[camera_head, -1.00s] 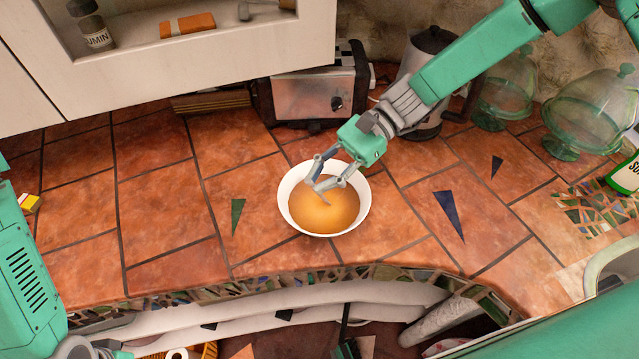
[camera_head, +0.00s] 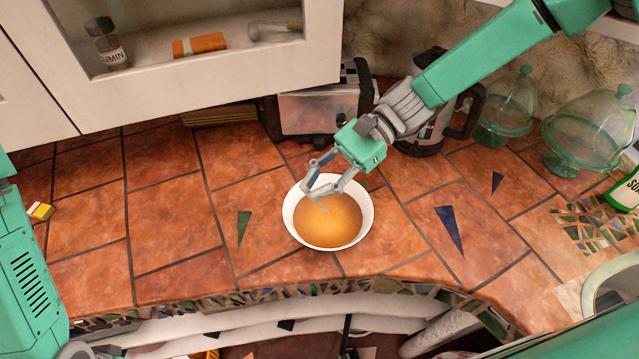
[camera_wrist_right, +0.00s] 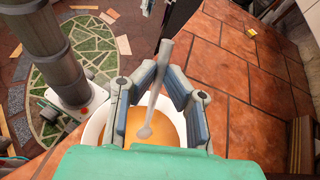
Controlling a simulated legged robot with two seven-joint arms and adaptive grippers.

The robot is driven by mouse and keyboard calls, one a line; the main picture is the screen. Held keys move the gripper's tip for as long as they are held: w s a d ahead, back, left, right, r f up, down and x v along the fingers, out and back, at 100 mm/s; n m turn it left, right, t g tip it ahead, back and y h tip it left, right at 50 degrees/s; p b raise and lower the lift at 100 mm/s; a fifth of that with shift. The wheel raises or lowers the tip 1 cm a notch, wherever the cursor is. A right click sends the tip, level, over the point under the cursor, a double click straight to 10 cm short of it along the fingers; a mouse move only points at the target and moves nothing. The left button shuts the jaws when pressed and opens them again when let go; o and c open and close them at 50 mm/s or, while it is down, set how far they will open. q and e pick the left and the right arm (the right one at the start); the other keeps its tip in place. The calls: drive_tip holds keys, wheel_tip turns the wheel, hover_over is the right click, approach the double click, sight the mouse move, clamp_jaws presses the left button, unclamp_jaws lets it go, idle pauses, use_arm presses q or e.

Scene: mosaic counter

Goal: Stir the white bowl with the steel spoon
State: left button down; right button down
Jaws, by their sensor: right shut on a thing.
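The white bowl (camera_head: 289,220) stands upright on the tiled counter, with an orange-brown content inside. Its rim also shows in the right wrist view (camera_wrist_right: 93,130), partly hidden by my gripper. My right gripper (camera_head: 324,192) is over the back part of the bowl, shut on the steel spoon. In the right wrist view the spoon (camera_wrist_right: 154,98) slants between the fingers (camera_wrist_right: 158,90), its rounded end over the bowl. In the head view little of the spoon shows, and I cannot tell how deep it dips. My left arm shows at the left edge; its gripper is out of frame.
A toaster (camera_head: 318,112) and a kettle (camera_head: 432,128) stand behind the bowl. Glass domes (camera_head: 585,135) and a green bottle (camera_head: 627,190) are at the right. A small yellow-and-white item (camera_head: 40,210) lies at the left.

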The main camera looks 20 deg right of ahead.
drive_tip(key=shift+s+a+r, duration=0.15)
drive_tip(key=shift+a+r, duration=0.05)
drive_tip(key=shift+r, duration=0.4)
drive_tip(key=shift+s+a+r, duration=0.1)
drive_tip(key=shift+a+r, duration=0.1)
drive_tip(key=shift+r, duration=2.4)
